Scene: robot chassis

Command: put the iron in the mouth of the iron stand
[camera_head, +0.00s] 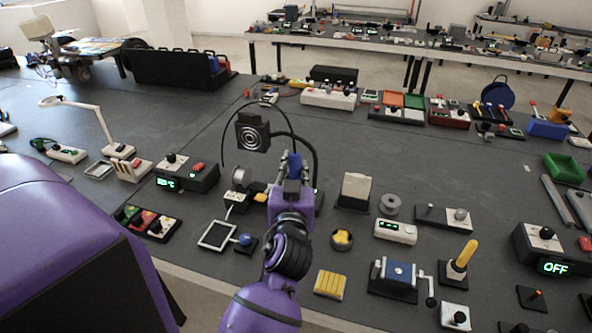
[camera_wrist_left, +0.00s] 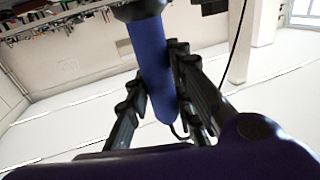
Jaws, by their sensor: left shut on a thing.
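The iron shows as a blue handle (camera_head: 295,164) standing roughly upright in my left gripper (camera_head: 292,178). In the left wrist view the blue handle (camera_wrist_left: 152,72) lies between the two dark fingers (camera_wrist_left: 160,105), which are shut on it. The iron's tip is not clearly visible in either view. A grey coil-like holder (camera_head: 241,177), likely the mouth of the iron stand, shows just left of the gripper, near a yellow pad (camera_head: 261,192). The iron is apart from this holder. My right gripper is not in view.
A black fan box (camera_head: 252,134) on a bent hose stands close behind and left of the gripper. A thin black cable arches there. A station with a green display (camera_head: 187,176) is left; a card holder (camera_head: 355,190) is right.

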